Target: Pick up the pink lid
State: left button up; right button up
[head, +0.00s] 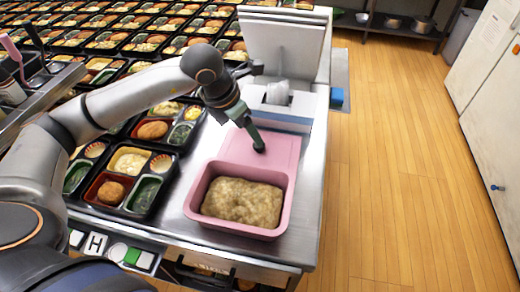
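The pink lid (281,151) lies flat on the steel counter, just behind a pink container (287,213) filled with a pale brown, grainy food. The container's far rim borders or covers the lid's near edge; I cannot tell if they touch. My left gripper (259,147) comes down from the upper left, its dark fingertips over the middle of the lid. I cannot tell if the tips touch the lid. The fingers appear as one narrow shape, so their opening is unclear. My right gripper is not in view.
A white and blue box (290,118) stands right behind the lid. Filled bento trays (150,200) crowd the counter to the left, with many more farther back. The wooden floor (400,150) to the right is clear.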

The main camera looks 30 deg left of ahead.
aim_at(259, 149)
pick_arm(q)
jog(key=x, duration=0.5)
jog(key=p+x, duration=0.1)
jog(key=x, duration=0.2)
jog(key=shift+w+a+r, duration=0.1)
jog(key=shift+w+a, duration=0.1)
jog(key=shift+w, duration=0.1)
grip_shut()
